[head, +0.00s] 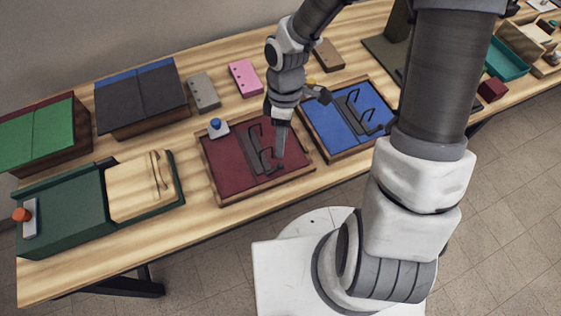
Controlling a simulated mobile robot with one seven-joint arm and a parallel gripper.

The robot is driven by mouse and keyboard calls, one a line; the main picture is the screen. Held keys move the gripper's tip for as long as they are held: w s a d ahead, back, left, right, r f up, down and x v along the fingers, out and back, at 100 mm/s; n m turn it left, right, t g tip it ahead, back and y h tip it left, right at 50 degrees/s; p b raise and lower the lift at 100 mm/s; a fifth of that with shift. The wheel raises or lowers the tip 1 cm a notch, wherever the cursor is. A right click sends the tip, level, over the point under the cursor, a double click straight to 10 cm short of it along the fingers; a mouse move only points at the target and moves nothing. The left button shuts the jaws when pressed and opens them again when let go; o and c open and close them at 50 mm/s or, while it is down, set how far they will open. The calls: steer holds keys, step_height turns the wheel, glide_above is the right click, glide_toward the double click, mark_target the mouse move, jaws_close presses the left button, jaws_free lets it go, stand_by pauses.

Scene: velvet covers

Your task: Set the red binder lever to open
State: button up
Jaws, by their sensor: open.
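The red binder (225,171) lies in a wooden frame near the middle of the table. A dark metal mechanism with thin black arched rings (255,151) runs along it. My gripper (279,154) is open and points down over the right part of this mechanism, close to its near end. The fingers overlap the mechanism in this view, so I cannot tell whether they touch it. The lever is small and partly hidden by the gripper; its position is unclear.
A blue binder (326,128) lies just right of the red one. A small block with a blue knob (216,125) stands at the red binder's far left corner. Grey (203,92) and pink (245,77) pieces lie behind. A green tray (66,212) is at left.

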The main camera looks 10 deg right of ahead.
mark_target(281, 164)
steer(key=f, duration=0.2)
steer(key=s+f+b, duration=0.1)
steer(key=f, duration=0.5)
steer(key=shift+s+a+f+b, duration=0.25)
steer(key=shift+b, duration=0.05)
jaws_close()
